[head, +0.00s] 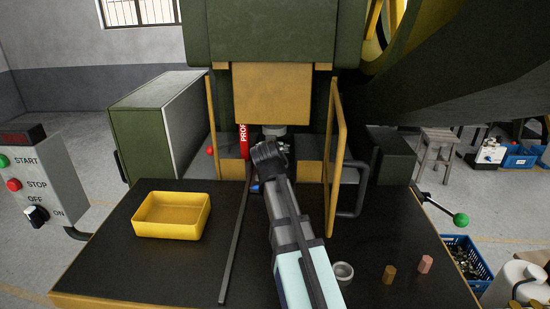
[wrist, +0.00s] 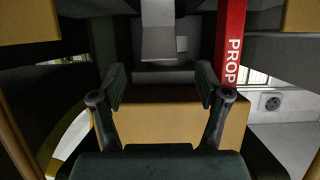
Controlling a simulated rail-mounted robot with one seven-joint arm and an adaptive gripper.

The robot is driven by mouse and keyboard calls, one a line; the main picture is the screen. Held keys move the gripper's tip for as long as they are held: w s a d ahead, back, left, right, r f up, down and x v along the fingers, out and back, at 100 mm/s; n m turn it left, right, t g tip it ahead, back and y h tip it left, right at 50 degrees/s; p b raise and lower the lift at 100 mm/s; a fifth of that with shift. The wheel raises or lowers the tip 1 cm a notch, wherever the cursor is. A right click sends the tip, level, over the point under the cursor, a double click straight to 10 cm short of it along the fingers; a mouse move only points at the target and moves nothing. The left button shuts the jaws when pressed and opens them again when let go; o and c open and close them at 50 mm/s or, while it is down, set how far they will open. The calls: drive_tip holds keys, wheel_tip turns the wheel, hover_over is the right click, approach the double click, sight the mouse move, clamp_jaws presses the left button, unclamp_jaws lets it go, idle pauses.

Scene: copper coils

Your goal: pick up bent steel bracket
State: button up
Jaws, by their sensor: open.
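My gripper (head: 275,150) reaches into the opening of the green and yellow press, below its ram (head: 274,130). In the wrist view my gripper (wrist: 161,84) is open, with its two dark fingers spread and nothing between them. A grey metal block (wrist: 158,42) shows beyond the fingertips, with a smaller square face at its right; I cannot tell whether it is part of the press. I cannot make out the bent steel bracket for certain in either view. My arm and gripper hide part of the press bed.
A red prop (head: 243,141) stands left of my gripper and also shows in the wrist view (wrist: 230,45). A yellow guard frame (head: 335,145) stands at right.

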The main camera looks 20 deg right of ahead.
drive_tip(key=p+x, duration=0.1)
drive_tip(key=x, duration=0.3)
drive_tip(key=shift+w+d+r+p, duration=0.1)
drive_tip(key=shift+p, duration=0.25)
drive_tip(key=shift+w+d+f, duration=0.2)
drive_tip(key=shift+w+f, duration=0.05)
drive_tip(key=shift+w, duration=0.05)
clamp_jaws()
